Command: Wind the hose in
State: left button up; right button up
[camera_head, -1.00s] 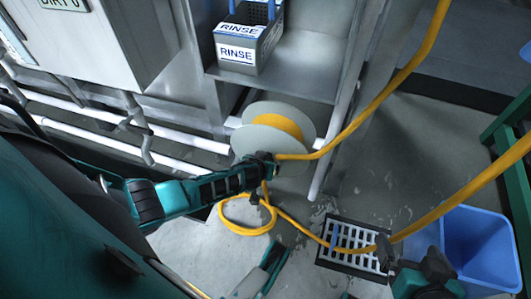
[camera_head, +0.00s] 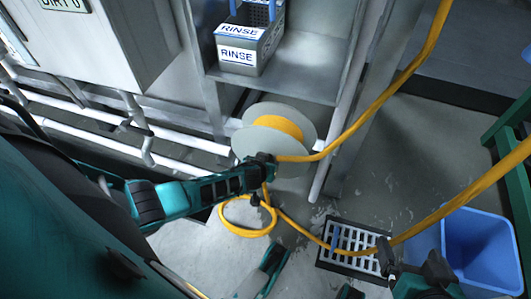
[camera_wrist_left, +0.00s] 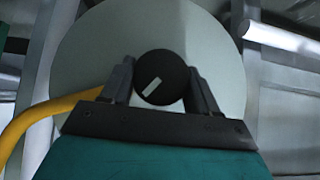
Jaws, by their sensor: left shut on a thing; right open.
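The hose reel (camera_head: 248,143) has pale round flanges and yellow hose (camera_head: 279,127) wound on its core. From the reel, hose runs up to the top right. More hose lies in a loop (camera_head: 247,233) on the floor, then crosses the drain grate and rises to the right edge. My left gripper (camera_head: 264,170) is at the reel's near face. In the left wrist view its fingers are shut on a dark round knob (camera_wrist_left: 162,77) in front of the pale flange (camera_wrist_left: 80,60). My right gripper (camera_head: 384,262) is open beside the hose at the grate's right end.
A drain grate (camera_head: 344,267) with a small blue piece on it is set in the wet floor. A blue bin (camera_head: 484,240) stands at the right by a green frame (camera_head: 513,135). A crate labelled RINSE (camera_head: 241,52) sits on the metal shelf (camera_head: 300,78) above the reel. White pipes (camera_head: 80,122) run along the left.

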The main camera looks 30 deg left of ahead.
pick_arm(q)
jog(key=shift+d, duration=0.1)
jog(key=shift+d+m+g+y, duration=0.1)
jog(key=shift+m+g+y, duration=0.2)
jog(key=shift+m+y, duration=0.45)
jog(key=shift+w+m+y, duration=0.1)
jog(key=shift+m+y, duration=0.25)
jog(key=shift+y, duration=0.7)
jog(key=shift+m+y, duration=0.4)
jog(key=shift+y, duration=0.4)
jog(key=o, duration=1)
